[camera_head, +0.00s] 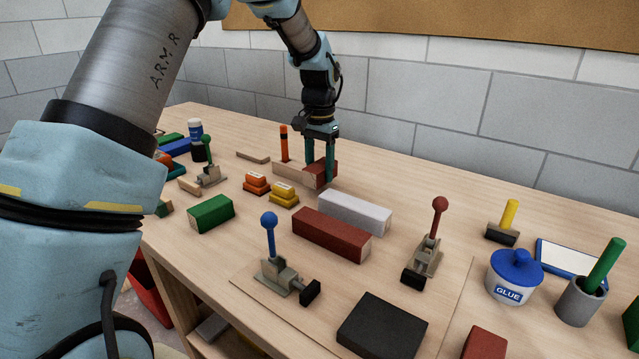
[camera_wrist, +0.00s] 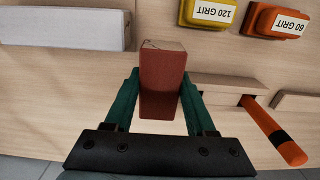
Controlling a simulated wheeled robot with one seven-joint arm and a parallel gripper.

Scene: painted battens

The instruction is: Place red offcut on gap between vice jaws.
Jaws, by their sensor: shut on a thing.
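My gripper (camera_head: 320,178) is shut on a red block with a pale end face (camera_head: 322,172), towards the back of the bench. The wrist view shows this red offcut (camera_wrist: 162,75) between the two green fingers (camera_wrist: 160,105). It is at or near the bench top; I cannot tell whether it touches. Another red block (camera_head: 485,344) is partly cut off at the front edge of the head view. I cannot make out a vice or a gap between vice jaws in either view.
A long red batten (camera_head: 330,234) and a pale grey batten (camera_head: 352,212) lie in front of my gripper. Toggle clamps with blue (camera_head: 269,222) and dark red (camera_head: 439,205) knobs stand nearer. Sanding blocks (camera_head: 283,194) and an orange-handled tool (camera_head: 284,142) are close to its left.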

